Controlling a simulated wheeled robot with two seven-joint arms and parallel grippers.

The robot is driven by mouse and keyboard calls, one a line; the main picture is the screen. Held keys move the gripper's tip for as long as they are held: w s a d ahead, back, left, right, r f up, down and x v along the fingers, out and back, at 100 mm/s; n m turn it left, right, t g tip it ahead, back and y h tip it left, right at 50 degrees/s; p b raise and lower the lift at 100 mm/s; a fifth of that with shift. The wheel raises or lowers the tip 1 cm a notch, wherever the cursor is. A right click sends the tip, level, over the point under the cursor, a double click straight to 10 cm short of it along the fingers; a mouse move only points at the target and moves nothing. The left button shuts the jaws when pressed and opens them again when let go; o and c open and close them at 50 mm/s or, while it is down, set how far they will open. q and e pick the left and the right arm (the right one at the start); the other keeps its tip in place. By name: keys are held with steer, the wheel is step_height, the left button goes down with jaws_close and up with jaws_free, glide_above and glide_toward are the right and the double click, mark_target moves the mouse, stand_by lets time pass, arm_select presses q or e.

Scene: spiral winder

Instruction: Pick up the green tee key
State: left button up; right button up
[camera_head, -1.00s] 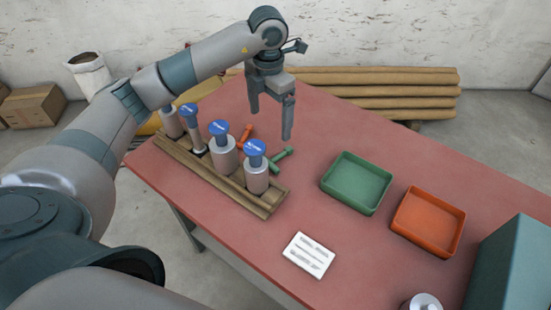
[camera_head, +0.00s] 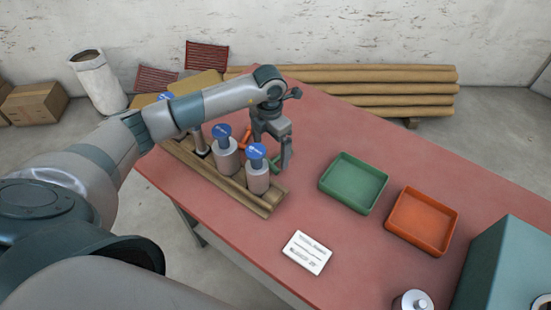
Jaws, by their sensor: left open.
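The green tee key (camera_head: 275,163) lies on the red table just behind the right end of the wooden rack, mostly hidden by my left gripper and a capped cylinder. My left gripper (camera_head: 271,156) is open and points down over it, its right finger beside the key's right end. I cannot tell whether the fingers touch the key. An orange tee key (camera_head: 244,138) lies to the left, partly hidden behind the gripper and the rack's cylinders. My right gripper is not in view.
The wooden rack (camera_head: 262,209) holds several blue-capped metal cylinders close in front of the gripper. A green tray (camera_head: 355,208) and an orange tray (camera_head: 418,245) stand to the right. A white card (camera_head: 307,252) lies in front. The red table (camera_head: 330,130) is clear behind the trays.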

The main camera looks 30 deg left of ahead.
mark_target(270, 162)
arm_select(q)
steer(key=shift+s+f+p, duration=0.15)
steer(key=shift+f+p, duration=0.6)
steer(key=shift+p, duration=0.1)
step_height(270, 162, down, 3)
steer(key=shift+a+r+p, duration=0.1)
steer(key=shift+p, duration=0.6)
steer(key=shift+f, duration=0.45)
steer(key=shift+c, duration=0.3)
steer(key=c, duration=1.1)
steer(key=shift+c, duration=0.2)
steer(key=shift+r, duration=0.15)
